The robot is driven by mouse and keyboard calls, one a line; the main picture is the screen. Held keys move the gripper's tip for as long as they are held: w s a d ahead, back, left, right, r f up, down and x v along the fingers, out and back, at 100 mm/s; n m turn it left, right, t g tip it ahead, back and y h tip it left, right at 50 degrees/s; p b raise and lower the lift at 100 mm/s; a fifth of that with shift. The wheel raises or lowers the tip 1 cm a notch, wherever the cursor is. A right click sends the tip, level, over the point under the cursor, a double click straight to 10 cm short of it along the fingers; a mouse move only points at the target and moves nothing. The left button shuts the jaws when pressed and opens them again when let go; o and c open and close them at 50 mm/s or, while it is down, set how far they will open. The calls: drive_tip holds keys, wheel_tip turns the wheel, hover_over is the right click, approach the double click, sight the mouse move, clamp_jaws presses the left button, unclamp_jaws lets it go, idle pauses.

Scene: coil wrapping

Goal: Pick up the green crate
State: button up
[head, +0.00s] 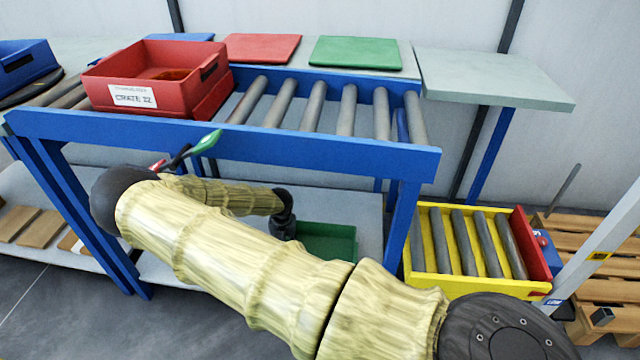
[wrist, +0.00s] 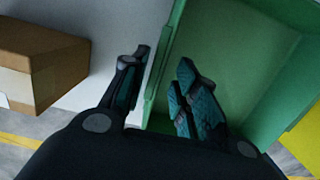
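The green crate (head: 335,241) sits on the low shelf under the blue roller conveyor, partly hidden behind my arm. In the wrist view the green crate (wrist: 245,62) is close up, with its open inside showing. My gripper (wrist: 160,72) is open around one of its side walls. One finger is outside the wall and the other is inside. There appears to be a gap between the fingers and the wall, but I cannot tell if either touches. In the head view the fingertips are hidden.
A red crate (head: 150,82) stands on the conveyor rollers above. Flat red (head: 262,47) and green (head: 355,52) lids lie behind. A yellow roller bin (head: 468,285) stands right of the shelf. A brown box (wrist: 40,68) is left of my gripper. The conveyor frame (head: 230,140) is overhead.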

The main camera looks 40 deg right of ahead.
drive_tip(key=shift+w+d+f+b, duration=0.15)
drive_tip(key=shift+f+b, duration=0.35)
drive_tip(key=shift+f, duration=1)
drive_tip(key=shift+w+d+f+b, duration=0.15)
drive_tip(key=shift+f+b, duration=0.35)
drive_tip(key=shift+f, duration=1)
drive_tip(key=shift+s, duration=0.1)
clamp_jaws()
